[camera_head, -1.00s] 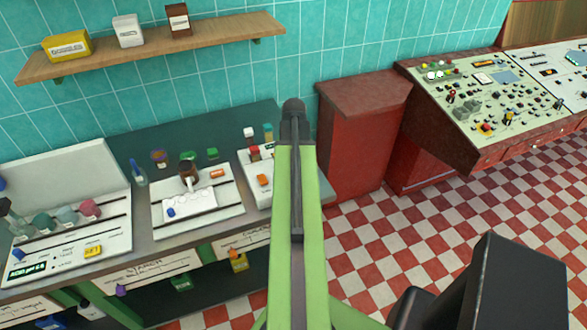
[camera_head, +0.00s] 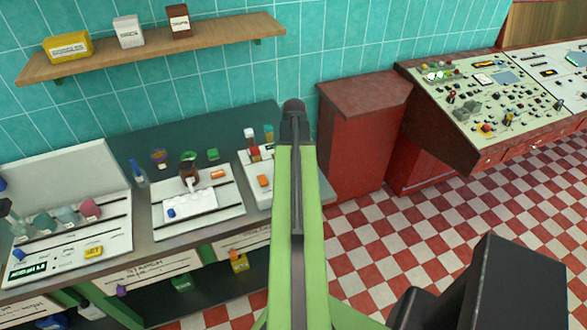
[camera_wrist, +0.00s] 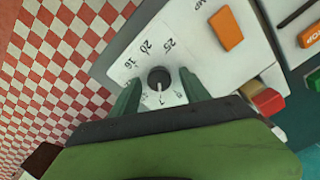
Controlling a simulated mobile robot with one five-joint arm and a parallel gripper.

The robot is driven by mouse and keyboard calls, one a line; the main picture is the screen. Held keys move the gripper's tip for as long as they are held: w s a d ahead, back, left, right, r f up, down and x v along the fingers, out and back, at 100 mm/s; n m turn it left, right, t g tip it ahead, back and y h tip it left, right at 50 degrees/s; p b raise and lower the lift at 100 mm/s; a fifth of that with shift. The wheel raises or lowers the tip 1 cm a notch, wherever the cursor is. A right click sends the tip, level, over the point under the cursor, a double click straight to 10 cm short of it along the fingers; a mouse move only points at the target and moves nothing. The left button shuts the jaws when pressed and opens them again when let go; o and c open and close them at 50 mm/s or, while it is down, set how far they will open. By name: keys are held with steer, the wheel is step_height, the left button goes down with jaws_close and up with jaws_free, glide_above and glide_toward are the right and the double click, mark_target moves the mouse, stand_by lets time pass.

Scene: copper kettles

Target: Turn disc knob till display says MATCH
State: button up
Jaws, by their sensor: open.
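A dark round knob (camera_wrist: 159,79) with a pale pointer line sits on a white panel (camera_wrist: 185,40) in the wrist view. Printed numbers, among them 16, 20 and 25, curve around it. My gripper (camera_wrist: 157,88) is open, with one green finger on each side of the knob; I cannot tell whether they touch it. In the head view my arm hides the knob and part of its panel (camera_head: 256,186). A small dark display (camera_head: 26,270) with green text is on the far left station. Its text is too small to read surely, and I see no legible MATCH.
An orange block (camera_wrist: 226,29) is on the panel near the knob, with a red-capped item (camera_wrist: 267,101) beside my gripper. Flasks and bottles stand along the bench. A red cabinet (camera_head: 355,140) stands to the right; checkered floor is open there.

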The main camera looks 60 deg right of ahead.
step_height(320, 180, up, 17)
steer(key=p, duration=1.7)
steer(key=shift+r, duration=0.2)
steer(key=w+a+f+n+b, duration=0.3)
steer(key=w+a+f+b, duration=0.1)
steer(key=w+a, duration=0.6)
steer(key=w+a+f+n+b, duration=0.3)
steer(key=w+a+f+b, duration=0.15)
steer(key=w+a, duration=0.6)
steer(key=a+f+n+b, duration=0.3)
steer(key=a, duration=1.2)
steer(key=a+f+n+b, duration=0.3)
steer(key=a+n, duration=0.1)
steer(key=a, duration=1)
steer(key=shift+w+a+n, duration=0.25)
steer(key=shift+a+n, duration=0.05)
steer(key=shift+a, duration=0.05)
